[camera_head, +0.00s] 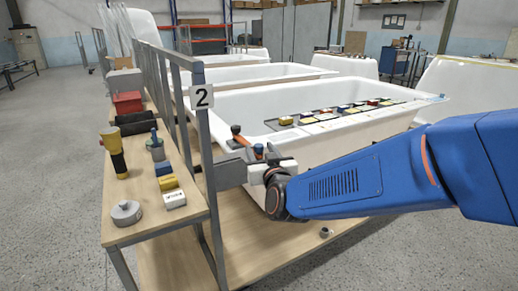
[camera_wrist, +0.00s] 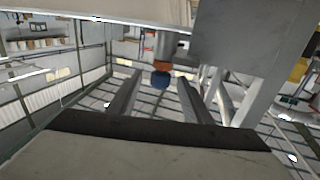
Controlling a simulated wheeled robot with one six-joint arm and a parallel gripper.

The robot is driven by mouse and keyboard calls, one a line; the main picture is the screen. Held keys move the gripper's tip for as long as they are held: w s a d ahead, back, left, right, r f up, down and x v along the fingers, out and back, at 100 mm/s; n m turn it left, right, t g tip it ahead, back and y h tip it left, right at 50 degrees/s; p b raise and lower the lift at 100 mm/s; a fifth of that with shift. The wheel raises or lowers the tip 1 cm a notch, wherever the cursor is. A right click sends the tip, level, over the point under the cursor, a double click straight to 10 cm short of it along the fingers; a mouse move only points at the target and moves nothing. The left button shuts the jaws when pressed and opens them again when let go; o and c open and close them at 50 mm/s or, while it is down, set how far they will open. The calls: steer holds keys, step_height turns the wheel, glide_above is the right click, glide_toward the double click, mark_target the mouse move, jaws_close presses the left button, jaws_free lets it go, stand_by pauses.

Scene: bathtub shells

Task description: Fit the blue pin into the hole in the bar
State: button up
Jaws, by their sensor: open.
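The blue pin (camera_head: 258,149) stands near the end of my arm, by the tub's near corner. In the wrist view the blue pin (camera_wrist: 161,80) has an orange collar and shows between the two finger outlines. A grey bar (camera_head: 230,174) juts out from the upright post in the head view. A grey block, likely the same bar, fills the upper right of the wrist view (camera_wrist: 238,38). My gripper (camera_wrist: 160,100) is open, its fingers apart on either side of the pin. I cannot tell whether they touch it. The hole is not visible.
A white bathtub (camera_head: 330,92) stands behind, with a strip of small coloured blocks on its rim. A wooden shelf (camera_head: 140,218) at left holds a yellow-black tool (camera_head: 116,155), a grey disc (camera_head: 126,213) and small boxes.

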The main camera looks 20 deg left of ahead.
steer(key=v, duration=1.5)
steer(key=shift+s+d, duration=0.2)
steer(key=shift+d, duration=0.1)
steer(key=shift+w, duration=0.1)
steer(key=w+d+f+m+g+h, duration=0.1)
steer(key=d+f+g+h, duration=0.15)
steer(key=d, duration=0.85)
steer(key=w+d+f+m+g+h, duration=0.1)
steer(key=d+f+g+h, duration=0.15)
steer(key=d, duration=0.95)
steer(key=s+d+f+m+g+h, duration=0.2)
steer(key=s+d+f, duration=0.1)
steer(key=s+d, duration=0.5)
steer(key=s+d+f+m+g+h, duration=0.2)
steer(key=s+d, duration=0.7)
steer(key=d, duration=0.5)
steer(key=shift+s+f+m+g+h, duration=0.2)
steer(key=shift+f+m+g+h, duration=0.2)
steer(key=shift+f+g+h, duration=0.15)
steer(key=shift+o, duration=0.2)
steer(key=shift+d, duration=0.1)
